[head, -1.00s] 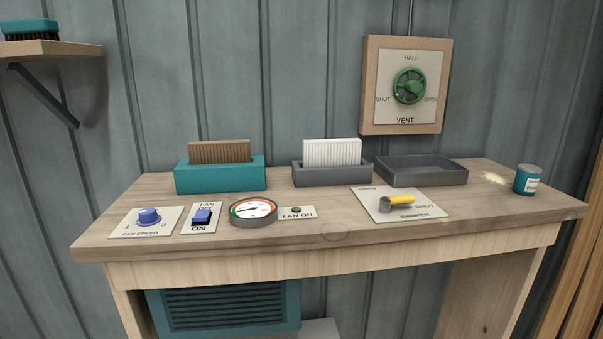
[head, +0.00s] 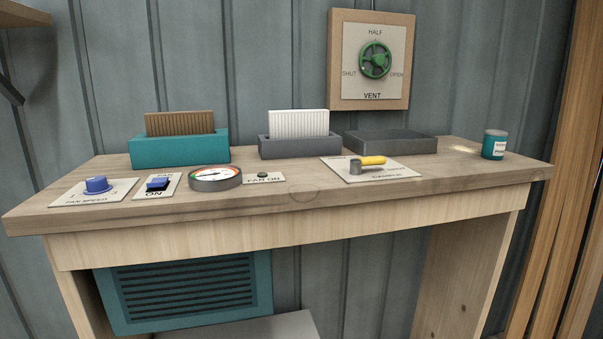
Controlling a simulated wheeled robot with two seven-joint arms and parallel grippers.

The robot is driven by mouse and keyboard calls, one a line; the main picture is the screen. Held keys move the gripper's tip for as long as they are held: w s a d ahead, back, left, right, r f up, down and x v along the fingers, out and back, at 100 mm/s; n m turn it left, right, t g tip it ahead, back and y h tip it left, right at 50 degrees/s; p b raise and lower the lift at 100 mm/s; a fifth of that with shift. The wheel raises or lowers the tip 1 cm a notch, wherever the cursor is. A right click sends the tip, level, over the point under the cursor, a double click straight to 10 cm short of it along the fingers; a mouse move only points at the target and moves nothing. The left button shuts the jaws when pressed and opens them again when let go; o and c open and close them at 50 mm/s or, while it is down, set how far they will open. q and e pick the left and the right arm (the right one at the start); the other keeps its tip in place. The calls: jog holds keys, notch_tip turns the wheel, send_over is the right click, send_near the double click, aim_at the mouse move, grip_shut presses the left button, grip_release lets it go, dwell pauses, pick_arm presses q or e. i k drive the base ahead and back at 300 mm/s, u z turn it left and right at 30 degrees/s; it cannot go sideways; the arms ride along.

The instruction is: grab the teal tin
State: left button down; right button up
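The teal tin (head: 493,145) stands upright near the right end of the wooden bench top. It is a small cylinder with a pale label and a grey top. Nothing stands in front of it. Neither of my grippers shows in the head view.
The bench (head: 300,198) has a fan-speed knob (head: 97,185), a switch (head: 158,184), a gauge (head: 215,178) and a yellow damper lever (head: 372,161). Behind stand a teal holder (head: 180,152), a grey holder (head: 300,147) and a grey tray (head: 391,143). Bare wood surrounds the tin.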

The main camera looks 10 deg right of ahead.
aim_at(495, 141)
jog(key=z, duration=1.1)
jog(key=k, duration=0.35)
jog(key=z, duration=0.95)
jog(key=i, duration=1.2)
jog(key=u, duration=0.7)
